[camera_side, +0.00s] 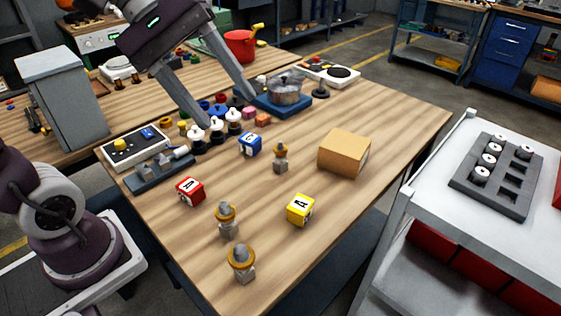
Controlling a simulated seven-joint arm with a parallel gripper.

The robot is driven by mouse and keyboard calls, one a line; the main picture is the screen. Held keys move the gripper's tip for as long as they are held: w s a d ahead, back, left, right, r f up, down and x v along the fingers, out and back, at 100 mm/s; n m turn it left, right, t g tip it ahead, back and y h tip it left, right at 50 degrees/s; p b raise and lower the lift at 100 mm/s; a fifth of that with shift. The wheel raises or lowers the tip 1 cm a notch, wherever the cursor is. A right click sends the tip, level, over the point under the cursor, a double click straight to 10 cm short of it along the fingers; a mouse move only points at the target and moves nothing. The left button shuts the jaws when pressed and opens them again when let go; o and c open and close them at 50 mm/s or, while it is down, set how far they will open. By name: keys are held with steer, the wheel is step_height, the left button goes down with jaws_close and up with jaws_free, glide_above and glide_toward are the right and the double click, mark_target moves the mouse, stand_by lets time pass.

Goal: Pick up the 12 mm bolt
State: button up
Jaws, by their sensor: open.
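Three bolt-like pieces with grey metal shafts and brass-coloured collars stand upright on the wooden table. One bolt-like piece (281,158) is near the middle, another (227,220) is nearer the front, and the third (241,263) is closest to the front edge. Their sizes cannot be read, so I cannot tell which is the 12 mm bolt. My gripper (229,110) is open, its two long fingers spread wide and pointing down over the back of the table. It is behind all three pieces and apart from them. Its fingertips overlap the crowded small parts in the picture.
Red (190,191), blue (250,144) and yellow (300,209) lettered cubes stand among the pieces. A cardboard box (344,153) is to the right. White-topped parts (216,128) crowd below my gripper, near a pot (286,90). The table's front right is clear.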

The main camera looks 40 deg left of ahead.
steer(key=w+a+n+t+h, duration=0.2)
steer(key=w+a+n+h, duration=0.1)
steer(key=w+n, duration=0.5)
steer(key=n+t+h, duration=0.1)
steer(key=n+t, duration=0.2)
steer(key=n, duration=0.4)
glide_above(280, 156)
steer(key=s+a, duration=0.2)
steer(key=s, duration=0.1)
steer(key=f, duration=0.8)
steer(key=w+a+f+n, duration=0.1)
steer(key=f, duration=0.8)
steer(key=a+f+n+t, duration=0.1)
steer(key=f, duration=0.7)
steer(key=shift+w+f, duration=0.35)
steer(key=shift+w, duration=0.05)
steer(key=x, duration=0.3)
steer(key=f+x, duration=0.1)
steer(key=x, duration=0.3)
jaws_close()
